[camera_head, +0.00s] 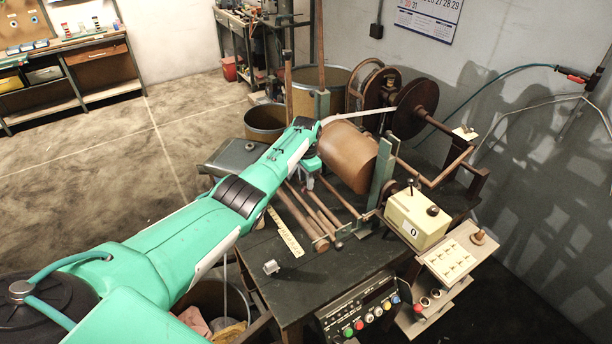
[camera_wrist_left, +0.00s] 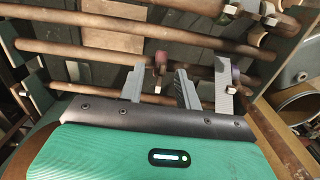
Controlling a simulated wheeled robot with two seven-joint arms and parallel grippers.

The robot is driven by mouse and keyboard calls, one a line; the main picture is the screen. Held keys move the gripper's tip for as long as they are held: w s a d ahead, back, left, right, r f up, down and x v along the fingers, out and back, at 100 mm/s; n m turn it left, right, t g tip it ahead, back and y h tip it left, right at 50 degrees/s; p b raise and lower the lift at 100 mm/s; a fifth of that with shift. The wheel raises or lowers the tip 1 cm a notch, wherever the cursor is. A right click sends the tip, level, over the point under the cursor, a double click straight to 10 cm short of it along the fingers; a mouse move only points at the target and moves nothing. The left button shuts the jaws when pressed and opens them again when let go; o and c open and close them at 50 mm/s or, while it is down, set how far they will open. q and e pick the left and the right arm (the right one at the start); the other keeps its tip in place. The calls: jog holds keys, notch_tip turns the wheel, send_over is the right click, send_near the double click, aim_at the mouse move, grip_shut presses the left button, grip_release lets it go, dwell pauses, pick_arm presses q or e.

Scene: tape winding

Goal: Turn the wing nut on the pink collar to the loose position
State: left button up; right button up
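My left gripper (camera_head: 310,178) reaches over the winding machine from the left, beside the large brown roll. In the left wrist view its grey fingers (camera_wrist_left: 161,84) are apart, above several brown rods. A small reddish fitting (camera_wrist_left: 160,58) shows on a rod between the fingers, and I see nothing clamped. A pinkish collar (camera_wrist_left: 236,72) shows on the rod to the right, partly behind a grey upright piece. Which fitting carries the wing nut is too small to tell. In the head view my arm hides this spot. My right gripper is not in view.
The brown roll (camera_head: 348,157) and a green upright plate (camera_head: 381,170) stand close on the right. A cream box (camera_head: 416,219) and a button panel (camera_head: 365,312) are at the front right. A yellow ruler (camera_head: 285,233) lies on the dark table (camera_head: 318,281).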

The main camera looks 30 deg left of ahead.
pick_arm(q)
notch_tip(320, 180, up, 14)
jog(key=b, duration=0.3)
jog(key=shift+f, duration=0.2)
dwell(0.5)
